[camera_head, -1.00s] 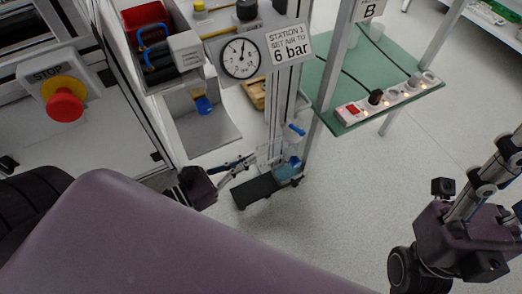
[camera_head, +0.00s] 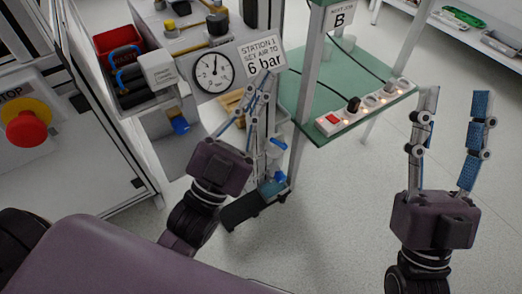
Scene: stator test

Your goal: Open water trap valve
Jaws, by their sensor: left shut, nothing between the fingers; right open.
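A clear, bluish water trap bowl (camera_head: 273,187) stands low on an upright post, above a dark tray. A blue lever (camera_head: 278,145) sits above it on the same post. I cannot tell for sure which part is the trap's valve. My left gripper (camera_head: 258,88) is shut and empty; its fingers point up in front of the post, just below the 6 bar sign, left of and above the blue lever, and hide part of the post. My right gripper (camera_head: 453,97) is open and empty, fingers pointing up, far to the right of the trap.
A pressure gauge (camera_head: 213,68) and the 6 bar sign (camera_head: 260,55) are just above my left fingers. A green shelf (camera_head: 310,95) carries a lit power strip (camera_head: 365,108) right of the post. A red stop button (camera_head: 26,129) is at far left.

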